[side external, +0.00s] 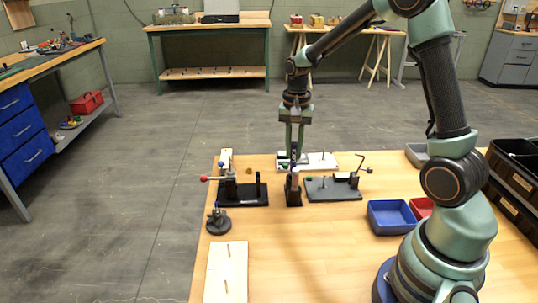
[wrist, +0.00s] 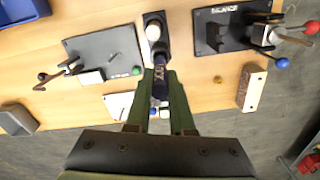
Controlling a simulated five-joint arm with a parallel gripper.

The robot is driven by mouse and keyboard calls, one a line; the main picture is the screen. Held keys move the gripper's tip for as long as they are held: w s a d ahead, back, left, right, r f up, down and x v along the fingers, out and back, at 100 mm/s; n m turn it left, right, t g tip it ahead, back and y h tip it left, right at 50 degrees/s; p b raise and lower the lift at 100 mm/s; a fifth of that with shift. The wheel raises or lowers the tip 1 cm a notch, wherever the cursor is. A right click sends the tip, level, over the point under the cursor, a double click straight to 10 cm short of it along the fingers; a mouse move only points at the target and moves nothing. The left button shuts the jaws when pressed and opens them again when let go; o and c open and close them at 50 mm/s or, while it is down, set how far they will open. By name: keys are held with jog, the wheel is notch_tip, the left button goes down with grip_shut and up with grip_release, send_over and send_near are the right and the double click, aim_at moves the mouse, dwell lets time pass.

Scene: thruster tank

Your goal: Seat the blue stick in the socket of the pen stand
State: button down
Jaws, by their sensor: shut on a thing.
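My gripper (side external: 294,124) points straight down over the far part of the wooden table. In the wrist view its two green fingers (wrist: 160,90) are shut on a dark blue stick (wrist: 161,80) with pale lettering. The stick looks about upright and shows as a dark piece below the fingers in the side view (side external: 294,154). The black pen stand (side external: 293,197) is under and nearer than the gripper.
A grey plate with a clamp (side external: 330,189) stands right of the stand, and a black toggle fixture with a red knob (side external: 243,196) left. A white plate (side external: 320,160) lies behind. Blue (side external: 391,217) and red bins sit at right. The front middle of the table is clear.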

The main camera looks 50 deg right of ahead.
aim_at(293, 162)
jog(key=shift+f, duration=2.35)
dwell(1.2)
jog(key=c, duration=0.7)
grip_release()
jog(key=shift+r, duration=0.15)
notch_tip(293, 162, up, 16)
dwell(0.6)
